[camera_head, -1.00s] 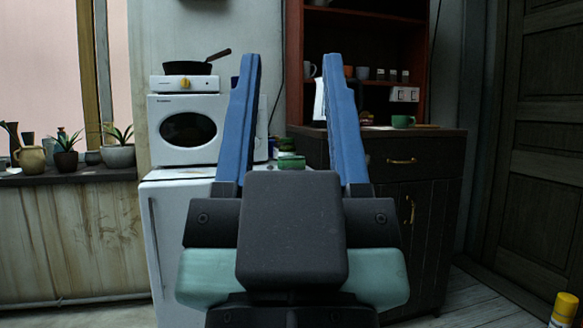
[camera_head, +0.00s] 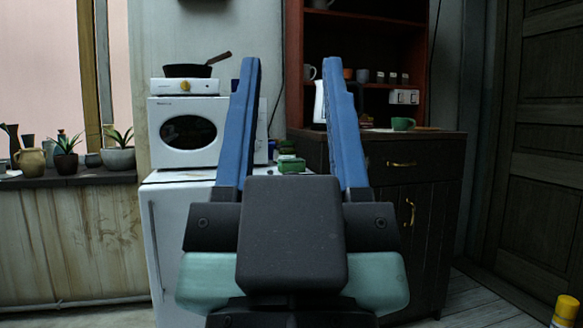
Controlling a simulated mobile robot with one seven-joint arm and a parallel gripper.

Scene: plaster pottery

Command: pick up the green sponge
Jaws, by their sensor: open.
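A small green block (camera_head: 291,165), which looks like the green sponge, lies on the white cabinet top, seen between my fingers. Other small greenish items sit just behind it, too small to tell apart. My gripper (camera_head: 292,60) points away from the camera with its two blue fingers wide apart and nothing between them. Its fingertips show higher in the picture than the block. My gripper's dark body hides part of the white cabinet (camera_head: 165,235) below the block.
A white microwave (camera_head: 187,132) with a hotplate and black pan (camera_head: 188,71) stands left of the block. A dark wooden cabinet (camera_head: 420,185) with a green cup (camera_head: 402,124) stands to the right. Potted plants line the left ledge. A yellow can (camera_head: 566,308) is at bottom right.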

